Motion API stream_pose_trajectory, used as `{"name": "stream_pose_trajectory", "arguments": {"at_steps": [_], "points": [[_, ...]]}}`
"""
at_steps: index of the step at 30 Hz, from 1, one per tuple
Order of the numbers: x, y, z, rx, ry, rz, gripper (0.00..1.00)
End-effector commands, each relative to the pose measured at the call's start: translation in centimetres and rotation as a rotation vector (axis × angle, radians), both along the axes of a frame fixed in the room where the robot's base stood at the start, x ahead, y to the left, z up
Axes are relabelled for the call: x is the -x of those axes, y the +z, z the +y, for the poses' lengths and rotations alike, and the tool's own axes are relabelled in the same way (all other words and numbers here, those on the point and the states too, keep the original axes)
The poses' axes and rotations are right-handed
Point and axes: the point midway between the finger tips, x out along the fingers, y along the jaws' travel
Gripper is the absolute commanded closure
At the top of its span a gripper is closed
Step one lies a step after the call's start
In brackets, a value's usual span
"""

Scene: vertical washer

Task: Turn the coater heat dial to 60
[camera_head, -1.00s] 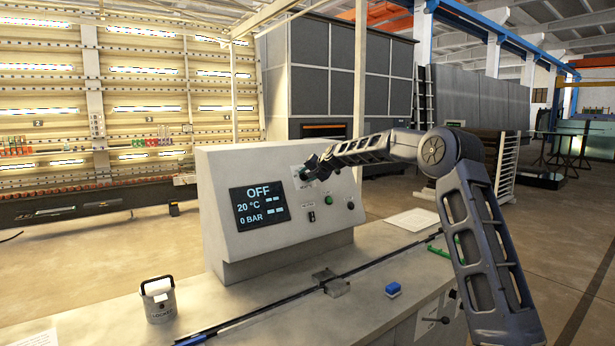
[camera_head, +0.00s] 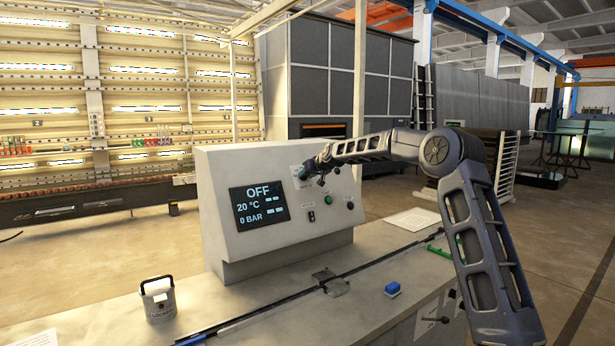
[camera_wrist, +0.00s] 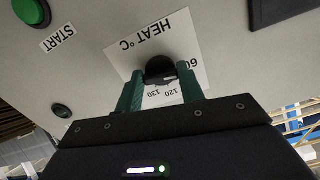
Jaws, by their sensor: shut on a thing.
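The black heat dial (camera_wrist: 160,68) sits on a white label (camera_wrist: 140,42) reading "HEAT °C", shown upside down in the wrist view. The numbers 60, 120 and 130 show around it; the others are hidden by the dial and fingers. My gripper (camera_wrist: 160,74) is shut on the dial, with one green finger on each side. I cannot tell exactly which number the dial points to. In the head view my gripper (camera_head: 318,164) is at the upper right of the control panel (camera_head: 240,165) and hides the dial.
The panel screen (camera_head: 260,205) reads OFF, 20 °C and 0 BAR. A white canister (camera_head: 159,299) and a blue block (camera_head: 393,289) are on the bench.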

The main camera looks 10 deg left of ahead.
Motion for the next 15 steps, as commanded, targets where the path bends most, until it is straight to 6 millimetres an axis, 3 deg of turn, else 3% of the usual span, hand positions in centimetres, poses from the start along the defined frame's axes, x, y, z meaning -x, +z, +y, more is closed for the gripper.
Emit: {"name": "stream_pose_trajectory", "arguments": {"at_steps": [15], "points": [[-0.05,-0.28,-0.13,0.025,0.015,-0.019,0.85]]}}
